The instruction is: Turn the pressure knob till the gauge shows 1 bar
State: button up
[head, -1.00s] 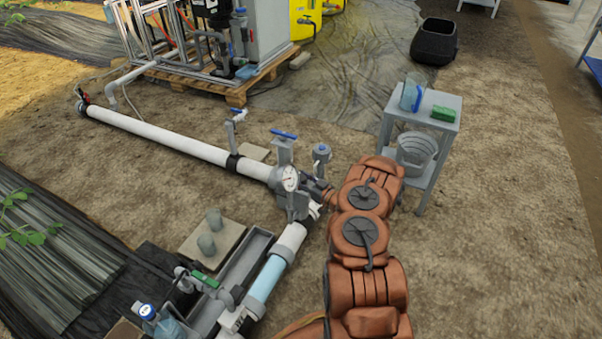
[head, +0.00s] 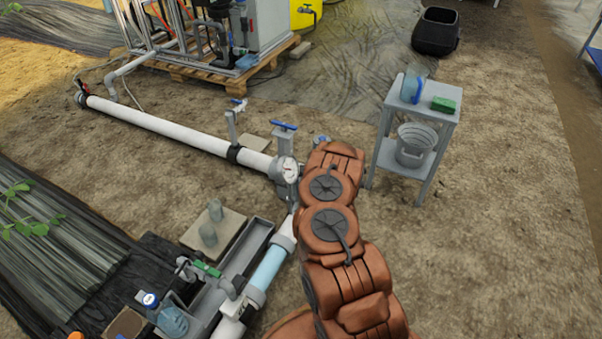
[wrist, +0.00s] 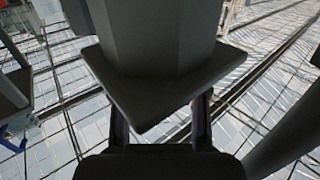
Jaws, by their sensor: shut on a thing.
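The pressure gauge (head: 291,172), a small white dial, sits on the grey valve body at the end of the white pipe in the head view. Its needle is too small to read. My arm covers the area just right of the gauge, so my gripper is hidden there. In the wrist view my gripper (wrist: 160,122) has one finger on each side, partly behind a dark grey body with a square flange (wrist: 165,85). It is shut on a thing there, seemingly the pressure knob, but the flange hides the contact.
A blue-handled valve (head: 284,126) stands just behind the gauge. A grey side table (head: 436,122) with a bucket (head: 414,146) and a green sponge (head: 444,104) stands to the right. A channel with the clear blue pipe (head: 267,268) runs toward the front.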

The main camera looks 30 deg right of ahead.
aim_at(301, 173)
jog(key=shift+w+a+m+h+b, duration=0.15)
jog(key=shift+m+h+b, duration=0.25)
jog(key=shift+h, duration=0.2)
jog(key=shift+r+g+h, duration=0.1)
jog(key=shift+g+h, duration=0.2)
jog(key=shift+g, duration=0.1)
jog(key=o, duration=1.2)
jog(key=shift+c, duration=0.2)
jog(key=shift+f+v, duration=0.2)
jog(key=shift+v, duration=3.7)
jog(key=shift+r, duration=0.1)
jog(key=shift+c, duration=0.4)
